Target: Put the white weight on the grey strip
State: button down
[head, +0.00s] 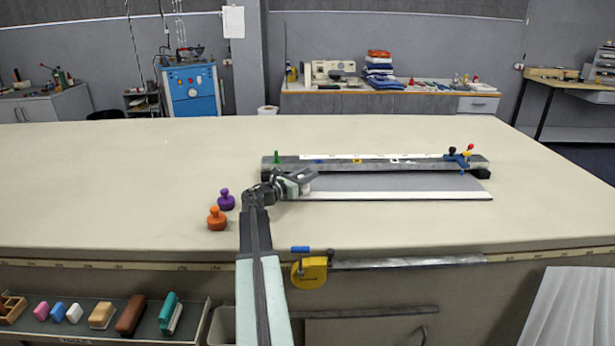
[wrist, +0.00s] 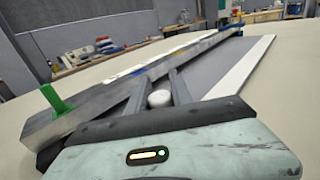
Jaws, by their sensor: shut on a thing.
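The white weight (wrist: 160,98) shows as a pale rounded knob between the two fingers of my gripper (wrist: 158,88) in the wrist view. My gripper is shut on it. In the head view my gripper (head: 303,178) is over the left end of the grey strip (head: 395,183), and I cannot clearly make out the weight there. The grey strip lies flat on the table between a metal rail and a white band. It also shows in the wrist view (wrist: 222,77), beyond and right of the fingers. I cannot tell whether the weight touches it.
The metal rail (head: 350,165) runs behind the strip, with a green peg (head: 276,157) at its left and a blue fitting (head: 459,160) at its right. A purple weight (head: 226,200) and an orange weight (head: 216,219) stand left of my arm. The table's right side is clear.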

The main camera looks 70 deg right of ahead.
jog(key=c, duration=1.6)
grip_release()
jog(key=shift+f, duration=0.2)
jog(key=o, duration=0.5)
jog(key=shift+r, duration=0.1)
jog(key=shift+c, duration=0.2)
jog(key=shift+r, duration=0.2)
jog(key=v, duration=1.1)
jog(key=shift+a, duration=0.25)
jog(key=shift+w+a, duration=0.2)
jog(key=shift+a, duration=0.1)
